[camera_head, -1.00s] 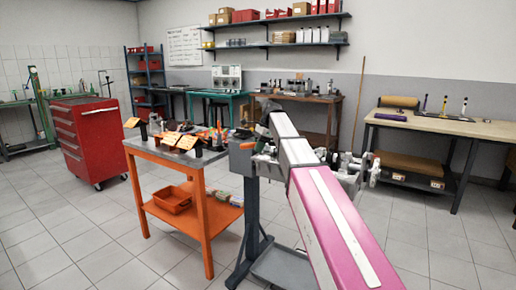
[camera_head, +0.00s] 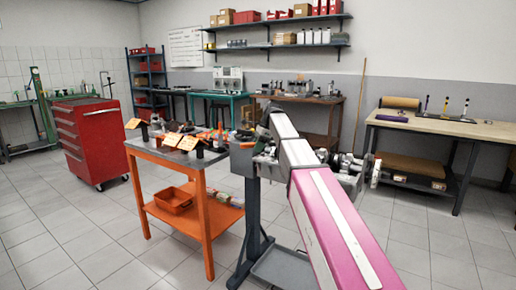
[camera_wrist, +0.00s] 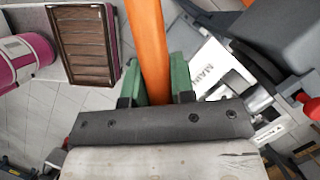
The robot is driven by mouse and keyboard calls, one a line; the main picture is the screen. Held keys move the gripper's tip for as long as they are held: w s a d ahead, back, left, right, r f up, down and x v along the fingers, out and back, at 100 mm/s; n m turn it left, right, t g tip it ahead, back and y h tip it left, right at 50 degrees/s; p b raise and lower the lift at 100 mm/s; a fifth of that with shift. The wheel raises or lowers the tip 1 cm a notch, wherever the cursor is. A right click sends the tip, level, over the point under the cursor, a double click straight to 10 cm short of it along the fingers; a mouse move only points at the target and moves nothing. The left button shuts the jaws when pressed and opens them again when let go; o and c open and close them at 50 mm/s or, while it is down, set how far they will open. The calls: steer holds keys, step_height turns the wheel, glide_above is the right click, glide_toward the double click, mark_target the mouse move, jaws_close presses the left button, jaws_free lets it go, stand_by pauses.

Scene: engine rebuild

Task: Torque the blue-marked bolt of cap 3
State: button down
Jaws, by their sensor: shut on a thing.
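In the wrist view my gripper (camera_wrist: 160,85) has its green fingers shut on a long orange bar or handle (camera_wrist: 148,40), which runs up past the top edge. A white plate with the letters MAIN (camera_wrist: 205,75) lies just right of the fingers, beside dark grey parts. In the head view metal engine parts (camera_head: 350,170) show beside my arm on a grey stand (camera_head: 252,205). My arm hides much of them, and my gripper is out of sight there. I cannot make out cap 3 or a blue-marked bolt in either view.
An orange table (camera_head: 203,215) with tools and yellow cards stands left of the engine stand. A red tool cabinet (camera_head: 87,140) is farther left. A wooden-topped bench (camera_head: 450,125) stands at the right. Tiled floor (camera_head: 430,235) is clear at the front right.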

steer(key=shift+w, duration=0.15)
steer(key=shift+w+a+m, duration=0.15)
steer(key=shift+w+m, duration=0.35)
steer(key=shift+w, duration=0.2)
steer(key=shift+w+m+t, duration=0.5)
steer(key=shift+w+m, duration=0.1)
steer(key=shift+w, duration=0.35)
stand_by(2.0)
steer(key=shift+w+m+t, duration=0.4)
steer(key=shift+w+m, duration=0.6)
steer(key=shift+w, duration=0.5)
stand_by(2.7)
